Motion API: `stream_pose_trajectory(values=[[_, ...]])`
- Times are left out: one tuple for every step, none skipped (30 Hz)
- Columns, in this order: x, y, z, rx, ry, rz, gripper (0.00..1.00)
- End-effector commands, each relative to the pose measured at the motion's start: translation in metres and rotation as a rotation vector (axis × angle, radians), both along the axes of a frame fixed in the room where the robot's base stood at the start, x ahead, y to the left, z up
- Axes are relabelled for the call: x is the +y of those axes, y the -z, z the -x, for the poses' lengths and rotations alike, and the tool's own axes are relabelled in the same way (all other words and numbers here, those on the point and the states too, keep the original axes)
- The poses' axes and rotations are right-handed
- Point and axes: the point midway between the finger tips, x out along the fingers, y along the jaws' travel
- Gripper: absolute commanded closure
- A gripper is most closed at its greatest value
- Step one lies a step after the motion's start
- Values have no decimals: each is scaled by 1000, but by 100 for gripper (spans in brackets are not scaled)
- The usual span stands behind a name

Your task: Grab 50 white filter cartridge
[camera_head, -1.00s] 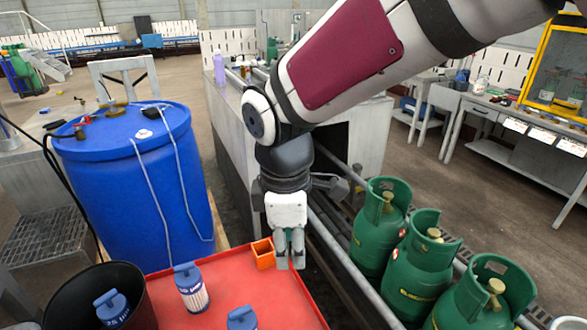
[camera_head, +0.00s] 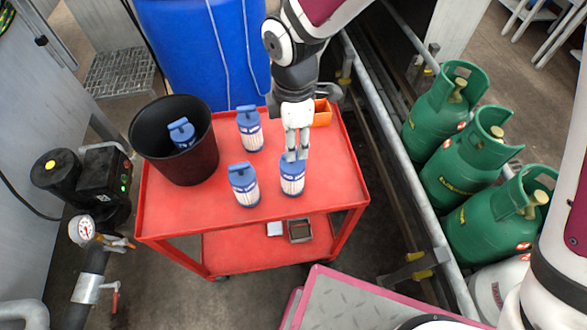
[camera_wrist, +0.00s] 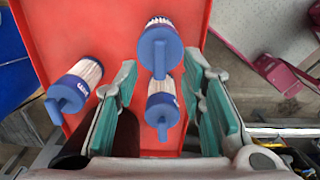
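Three cartridges with blue handled caps and white pleated bodies stand on the red cart's top: one at the back (camera_head: 250,130), one at front left (camera_head: 244,187), and one at right (camera_head: 291,181). Another blue-capped cartridge (camera_head: 182,134) is inside the black bin (camera_head: 189,170). Their label numbers are too small to read. My gripper (camera_head: 297,153) is over the right cartridge's cap, pointing down. In the wrist view my gripper (camera_wrist: 160,72) is open, its green-padded fingers wide apart. The right cartridge (camera_wrist: 160,45) shows between and beyond the fingertips. Contact cannot be told.
The red cart (camera_head: 335,180) has an orange box (camera_head: 321,113) at its back right corner. A blue barrel (camera_head: 203,50) stands behind. A rail (camera_head: 393,130) and green gas cylinders (camera_head: 457,170) are to the right. The cart's front left top is bare.

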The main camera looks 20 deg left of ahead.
Motion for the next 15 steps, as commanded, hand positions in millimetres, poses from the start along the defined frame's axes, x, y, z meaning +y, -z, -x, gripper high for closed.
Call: stream_pose_trajectory(values=[[0,3,1,2,0,1,63],[0,5,1,2,0,3,63],[0,9,2,3,0,3,63],[1,12,2,3,-1,3,63],[1,17,3,3,-1,3,63],[2,23,3,3,-2,4,63],[3,27,3,2,-2,4,63],[3,32,4,3,-2,4,63],[3,37,3,3,-1,3,63],[3,41,3,3,0,3,63],[3,45,3,3,0,3,63],[3,48,3,2,0,3,63],[3,50,2,1,-1,2,63],[3,51,2,1,-1,1,63],[3,53,2,1,0,1,63]])
